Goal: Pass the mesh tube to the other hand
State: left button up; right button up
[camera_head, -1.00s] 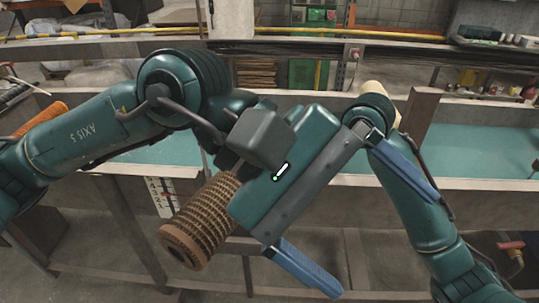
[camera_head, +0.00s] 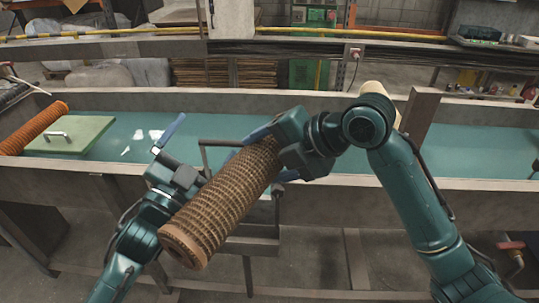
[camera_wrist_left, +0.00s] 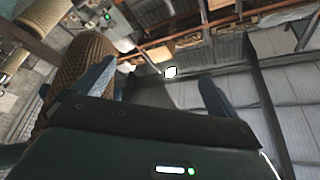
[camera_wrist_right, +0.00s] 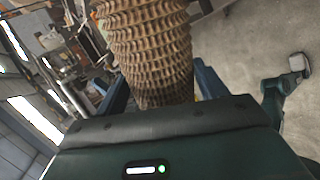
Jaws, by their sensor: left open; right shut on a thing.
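The brown mesh tube (camera_head: 222,210) is held slanted in the head view, its near end low and left, its far end up and right. My right gripper (camera_head: 268,155) is shut on the far end. In the right wrist view the tube (camera_wrist_right: 150,45) stands between its fingers. My left gripper (camera_head: 186,150) is open and empty, just left of the tube; its second finger is not clear in the head view. In the left wrist view the jaws (camera_wrist_left: 156,75) are apart, and the tube (camera_wrist_left: 75,75) lies outside them, behind the left finger.
A long trough with a teal floor (camera_head: 400,140) runs across behind the grippers. An orange ribbed tube (camera_head: 35,127) and a green lid with a handle (camera_head: 75,133) lie at its left. A dark metal bracket (camera_head: 250,245) is below the tube.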

pick_arm(q)
jog(key=s+a+f+n+g+y, duration=0.1)
jog(key=s+f+n+g+y, duration=0.1)
jog(key=s+f, duration=0.4)
jog(key=s+f+n+g+y, duration=0.2)
jog(key=s+f+n+g, duration=0.2)
jog(key=f, duration=1)
jog(key=s+a+f+n+g+y, duration=0.1)
jog(key=s+f+n+g, duration=0.2)
jog(key=s+f, duration=0.7)
jog(key=shift+s+a+f+n+y, duration=0.15)
jog(key=shift+a+f+n+y, duration=0.2)
jog(key=shift+n, duration=0.55)
